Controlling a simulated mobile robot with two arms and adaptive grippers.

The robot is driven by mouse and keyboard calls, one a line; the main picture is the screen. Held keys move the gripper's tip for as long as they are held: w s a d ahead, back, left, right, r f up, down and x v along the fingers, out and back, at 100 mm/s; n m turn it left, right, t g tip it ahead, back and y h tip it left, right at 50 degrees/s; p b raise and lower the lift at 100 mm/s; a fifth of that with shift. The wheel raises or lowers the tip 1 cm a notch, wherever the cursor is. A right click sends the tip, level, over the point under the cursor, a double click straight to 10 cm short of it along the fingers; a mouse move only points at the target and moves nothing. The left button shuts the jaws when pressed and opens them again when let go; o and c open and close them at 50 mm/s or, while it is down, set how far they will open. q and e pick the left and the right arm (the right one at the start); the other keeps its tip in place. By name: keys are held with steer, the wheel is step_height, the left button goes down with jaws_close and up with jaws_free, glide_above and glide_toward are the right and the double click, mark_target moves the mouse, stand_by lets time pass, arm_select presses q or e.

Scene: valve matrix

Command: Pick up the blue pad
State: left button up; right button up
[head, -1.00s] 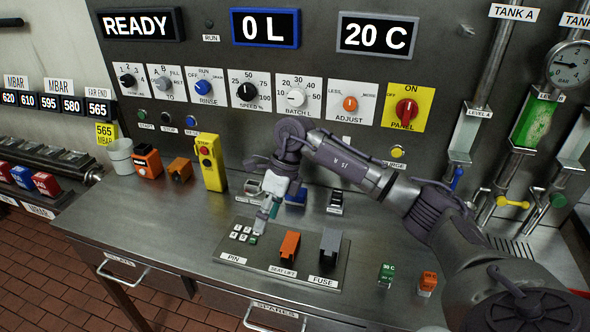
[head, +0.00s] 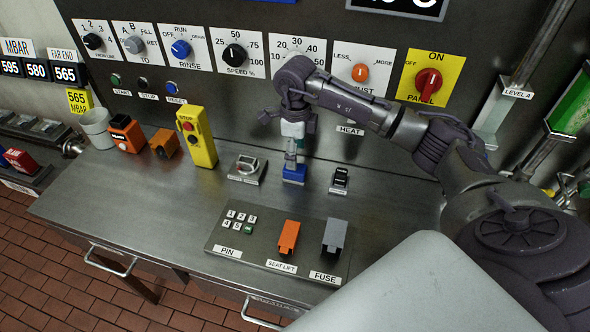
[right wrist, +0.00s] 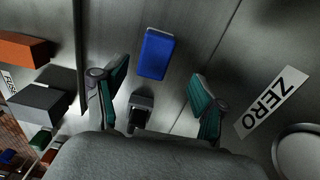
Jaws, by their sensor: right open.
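The blue pad (head: 294,174) lies on the steel worktop in the head view, behind the panel with the pin keys. It also shows as a blue block (right wrist: 155,54) in the right wrist view. My right gripper (head: 292,158) points down just above the pad and partly covers it. In the right wrist view the green-padded fingers of my right gripper (right wrist: 158,84) are spread wide with nothing between them. The pad appears in line with the gap, beyond the fingertips. My left gripper is in neither current view.
A grey switch block (head: 247,169) stands left of the pad and a black rocker switch (head: 340,180) right of it. A yellow pendant (head: 197,137) stands farther left. In front are an orange lever (head: 288,238) and a grey fuse block (head: 335,236). The worktop's left front is clear.

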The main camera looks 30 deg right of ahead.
steer(key=shift+f, duration=0.25)
steer(key=f, duration=0.1)
steer(key=f+p, duration=0.2)
steer(key=f, duration=0.1)
steer(key=shift+s+a+f, duration=0.1)
steer(key=shift+s+a, duration=0.2)
steer(key=shift+f, duration=0.45)
arm_select(q)
steer(key=r, duration=0.1)
steer(key=w+r, duration=0.1)
steer(key=shift+w+d+r, duration=0.1)
steer(key=shift+d+r, duration=0.2)
arm_select(e)
steer(key=shift+c, duration=0.2)
steer(key=c, duration=1.1)
steer(key=shift+w, duration=0.1)
step_height(320, 180, up, 9)
steer(key=shift+r+b, duration=0.1)
steer(key=shift+b, duration=1.05)
arm_select(q)
step_height(320, 180, down, 3)
steer(key=shift+r, duration=0.1)
arm_select(e)
steer(key=shift+r, duration=0.45)
